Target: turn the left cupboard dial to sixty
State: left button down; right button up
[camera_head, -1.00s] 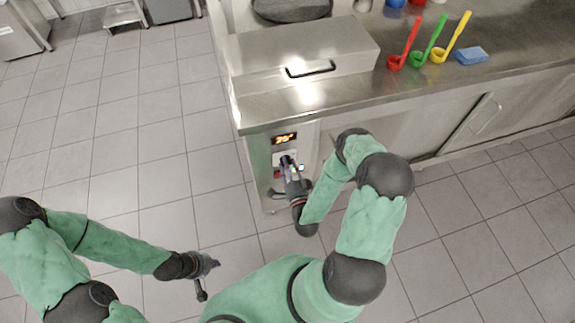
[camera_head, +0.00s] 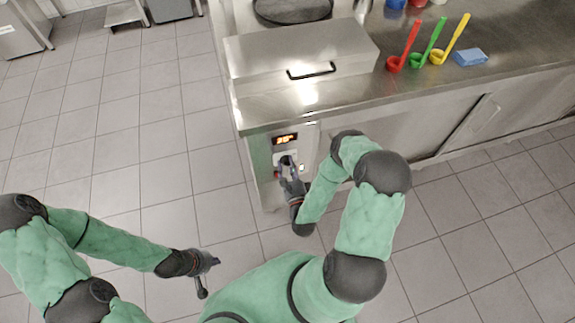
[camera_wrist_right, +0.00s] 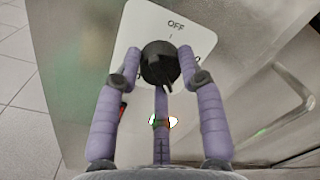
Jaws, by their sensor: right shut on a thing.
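The left cupboard dial is a black knob (camera_wrist_right: 160,62) on a white plate (camera_wrist_right: 128,40) marked OFF at the top, on the cupboard's end panel. My right gripper (camera_wrist_right: 163,68) has its purple fingers closed around the knob. In the head view the same gripper (camera_head: 287,170) is at the plate, and its fingers hide most of the dial. Above it, a small display (camera_head: 285,139) glows orange; its digits are blurred, perhaps in the thirties. My left gripper (camera_head: 211,264) hangs empty over the floor at lower left, too small to tell whether open.
The steel counter (camera_head: 420,88) above holds a lidded steel box (camera_head: 300,50), red, green and yellow ladles (camera_head: 437,45) and a blue sponge (camera_head: 470,57). A cupboard handle (camera_head: 470,120) is at right.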

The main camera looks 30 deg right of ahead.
jog(key=shift+m, duration=0.5)
jog(key=o, duration=1.1)
jog(key=shift+o, duration=0.2)
jog(key=v, duration=1.2)
